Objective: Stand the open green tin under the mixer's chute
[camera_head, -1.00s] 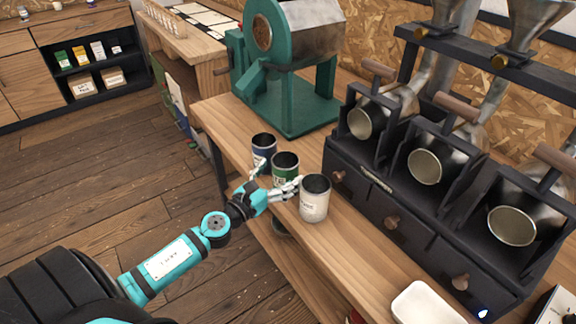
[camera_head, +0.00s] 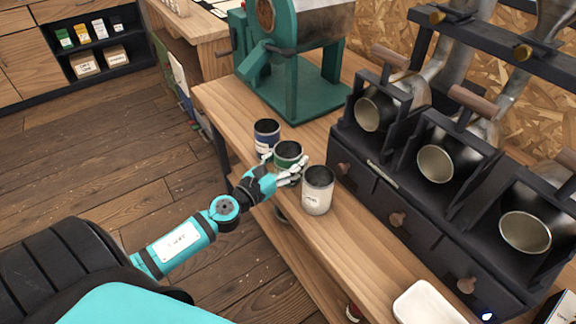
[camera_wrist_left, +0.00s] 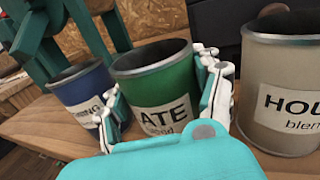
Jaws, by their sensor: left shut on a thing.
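The open green tin (camera_head: 285,161) stands upright on the wooden bench, between a blue tin (camera_head: 266,137) and a white tin (camera_head: 317,195). My left gripper (camera_head: 281,171) is shut on the green tin, its white fingers on either side of the body. In the left wrist view the green tin (camera_wrist_left: 160,88) shows part of a label reading "ATE", and the gripper (camera_wrist_left: 163,98) fingers flank it. The teal mixer (camera_head: 300,92) stands behind the tins on the same bench, its sloping chute (camera_head: 258,72) toward the near left. My right gripper is out of view.
The blue tin and white tin stand close on either side of the gripper. A dark sample roaster (camera_head: 395,205) with several drums fills the bench's right side. A white tray (camera_head: 425,305) lies at the near end. Bare bench shows before the mixer.

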